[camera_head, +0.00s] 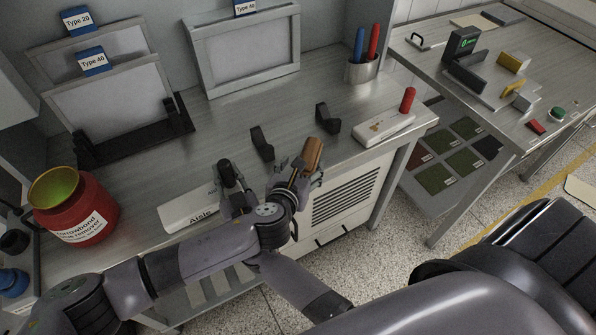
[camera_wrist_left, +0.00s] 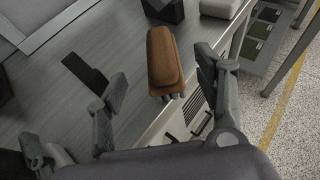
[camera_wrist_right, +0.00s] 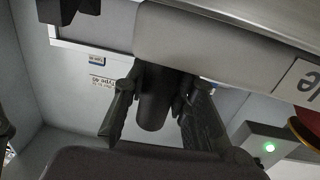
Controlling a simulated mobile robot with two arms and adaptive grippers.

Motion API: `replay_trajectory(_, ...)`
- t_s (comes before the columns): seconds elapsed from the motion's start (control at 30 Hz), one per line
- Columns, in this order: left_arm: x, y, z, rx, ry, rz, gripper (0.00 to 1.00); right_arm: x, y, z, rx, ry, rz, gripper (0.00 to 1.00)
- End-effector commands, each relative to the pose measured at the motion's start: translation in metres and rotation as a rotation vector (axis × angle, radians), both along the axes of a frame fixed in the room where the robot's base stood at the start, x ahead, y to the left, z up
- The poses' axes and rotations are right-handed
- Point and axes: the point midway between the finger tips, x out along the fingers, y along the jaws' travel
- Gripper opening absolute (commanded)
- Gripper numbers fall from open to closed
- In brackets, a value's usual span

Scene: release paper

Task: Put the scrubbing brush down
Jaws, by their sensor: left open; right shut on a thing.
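The brown scrubbing brush (camera_head: 312,154) is at the front edge of the table, above the vented cabinet. In the left wrist view the brush (camera_wrist_left: 163,62) is between the spread fingers of my left gripper (camera_wrist_left: 158,68), with gaps on both sides; whether it rests on the table cannot be told. The left gripper (camera_head: 297,172) is open in the head view too. My right gripper (camera_head: 233,178) is at the right end of a white block labelled "Aisle" (camera_head: 188,212).
A red remover tub (camera_head: 85,220) stands at left. Black holders (camera_head: 262,146) (camera_head: 327,120) and a white block with a red handle (camera_head: 380,130) stand near the brush. A pen cup (camera_head: 361,70) is behind. Framed panels lean at the back.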

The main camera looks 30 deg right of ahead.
Motion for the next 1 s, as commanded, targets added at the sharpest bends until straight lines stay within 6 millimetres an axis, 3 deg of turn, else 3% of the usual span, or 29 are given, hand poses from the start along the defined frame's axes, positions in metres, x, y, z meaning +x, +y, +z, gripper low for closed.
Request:
replay_trajectory(0.2, -0.015, 0.016, 0.009, -0.001, 0.001, 0.0, 0.63, 0.0, 0.0, 0.001, 0.001, -0.002, 0.0, 0.0)
replay_trajectory(0.6, -0.019, 0.019, 0.012, 0.0, 0.0, 0.001, 0.63, 0.0, 0.0, 0.001, 0.001, -0.002, 0.0, 0.0)
replay_trajectory(0.63, -0.019, 0.019, 0.012, 0.0, 0.0, 0.001, 0.63, 0.001, 0.0, 0.003, 0.003, -0.005, 0.0, 0.26)
replay_trajectory(1.0, -0.019, 0.019, 0.012, -0.001, 0.001, 0.0, 0.63, 0.0, 0.0, 0.001, 0.001, -0.001, 0.0, 0.48)
